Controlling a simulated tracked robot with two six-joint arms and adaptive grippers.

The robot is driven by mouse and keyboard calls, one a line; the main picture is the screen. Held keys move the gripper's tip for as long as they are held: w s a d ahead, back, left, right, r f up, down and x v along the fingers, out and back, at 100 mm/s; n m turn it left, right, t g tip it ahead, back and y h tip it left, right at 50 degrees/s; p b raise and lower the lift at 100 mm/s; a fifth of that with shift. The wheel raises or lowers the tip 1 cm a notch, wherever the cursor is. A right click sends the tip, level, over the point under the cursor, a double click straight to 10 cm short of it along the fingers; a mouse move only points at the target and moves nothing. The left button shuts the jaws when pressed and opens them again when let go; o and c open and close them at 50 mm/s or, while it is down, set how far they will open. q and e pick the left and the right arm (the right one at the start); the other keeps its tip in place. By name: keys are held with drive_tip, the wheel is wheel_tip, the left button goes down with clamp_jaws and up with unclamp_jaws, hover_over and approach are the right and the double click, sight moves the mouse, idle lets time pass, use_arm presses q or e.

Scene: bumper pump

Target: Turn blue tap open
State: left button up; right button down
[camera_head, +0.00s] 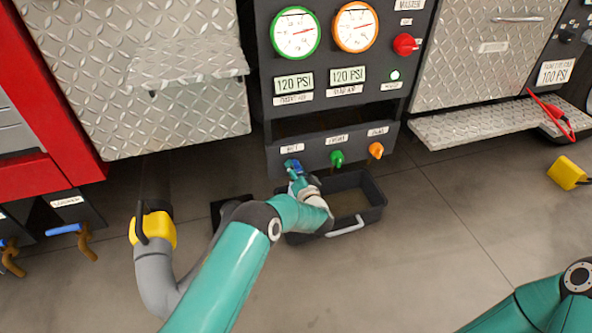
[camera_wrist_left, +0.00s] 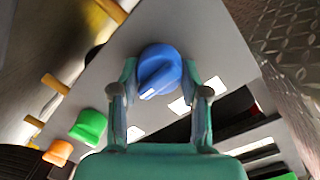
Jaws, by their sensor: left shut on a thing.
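The blue tap (camera_head: 292,164) is the leftmost of three knobs on the lower dark panel. In the left wrist view the blue tap (camera_wrist_left: 158,68) sits between the two fingers, with a raised grip bar and a pale mark near its lower edge. My left gripper (camera_head: 296,178) is at the tap from below and is shut on it; its fingers (camera_wrist_left: 159,78) flank the knob on both sides. It partly hides the tap in the head view. My right arm shows at the bottom right, but its gripper is out of view.
A green tap (camera_head: 337,158) and an orange tap (camera_head: 376,150) sit to the right on the same panel. A dark bin (camera_head: 374,196) stands on the floor below. A grey hose with a yellow coupling (camera_head: 153,230) is at left. Two gauges (camera_head: 295,32) are above.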

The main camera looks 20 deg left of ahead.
use_arm(q)
drive_tip(key=shift+d+f, duration=0.1)
drive_tip(key=shift+d, duration=0.05)
drive_tip(key=o, duration=1.1)
drive_tip(key=shift+o, duration=0.2)
drive_tip(key=v, duration=1.2)
